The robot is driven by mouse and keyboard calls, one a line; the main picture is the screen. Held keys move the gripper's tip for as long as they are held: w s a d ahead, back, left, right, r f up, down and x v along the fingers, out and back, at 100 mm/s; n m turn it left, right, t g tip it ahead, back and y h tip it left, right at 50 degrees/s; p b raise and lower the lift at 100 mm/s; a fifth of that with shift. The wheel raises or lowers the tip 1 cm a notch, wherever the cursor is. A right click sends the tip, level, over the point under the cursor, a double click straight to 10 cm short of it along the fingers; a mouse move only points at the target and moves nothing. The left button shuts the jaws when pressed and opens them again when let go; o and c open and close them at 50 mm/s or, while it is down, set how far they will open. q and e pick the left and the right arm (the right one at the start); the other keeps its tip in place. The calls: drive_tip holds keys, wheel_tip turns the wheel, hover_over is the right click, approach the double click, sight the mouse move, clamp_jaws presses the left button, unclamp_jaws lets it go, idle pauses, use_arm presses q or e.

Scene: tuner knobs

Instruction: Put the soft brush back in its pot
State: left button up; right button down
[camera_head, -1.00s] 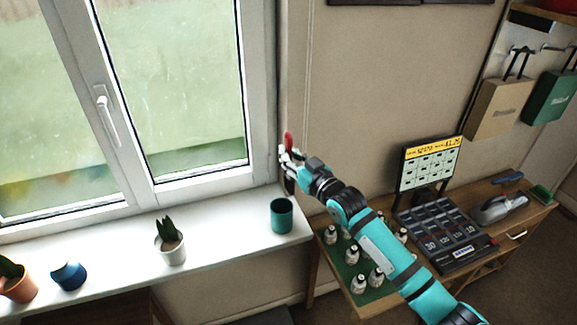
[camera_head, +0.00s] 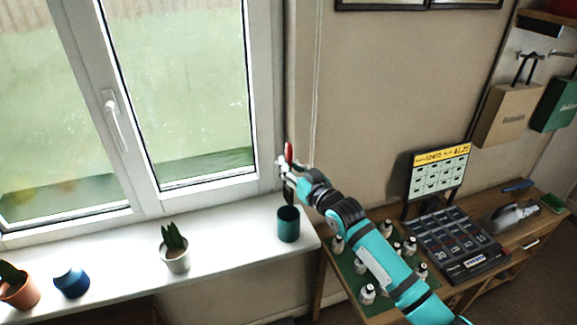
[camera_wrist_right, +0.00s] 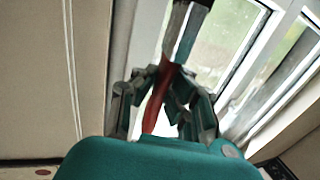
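The soft brush has a red handle (camera_head: 289,152) and a dark lower end (camera_head: 287,191). In the right wrist view its red handle (camera_wrist_right: 158,100) runs between my fingers, with a grey and dark part (camera_wrist_right: 187,30) beyond them. My right gripper (camera_head: 287,172) is shut on the brush and holds it roughly upright. An empty-looking teal pot (camera_head: 288,226) stands near the right end of the white windowsill. The brush's dark end shows just above the pot's rim in the head view; whether it is inside or behind the rim I cannot tell. My left gripper is not in view.
A white plant pot (camera_head: 175,262), a blue pot (camera_head: 71,282) and a terracotta pot (camera_head: 20,292) stand further left on the windowsill (camera_head: 225,235). The window is close behind. A wooden table at right holds several small bottles, a keypad device (camera_head: 455,243) and a sign.

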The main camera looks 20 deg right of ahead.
sight(289, 191)
drive_tip(key=shift+f+b, duration=1.45)
drive_tip(key=shift+f, duration=0.45)
drive_tip(key=shift+f+b, duration=1.65)
drive_tip(key=shift+f, duration=0.7)
drive_tip(key=c, duration=1.4)
unclamp_jaws()
wheel_tip(289, 191, up, 10)
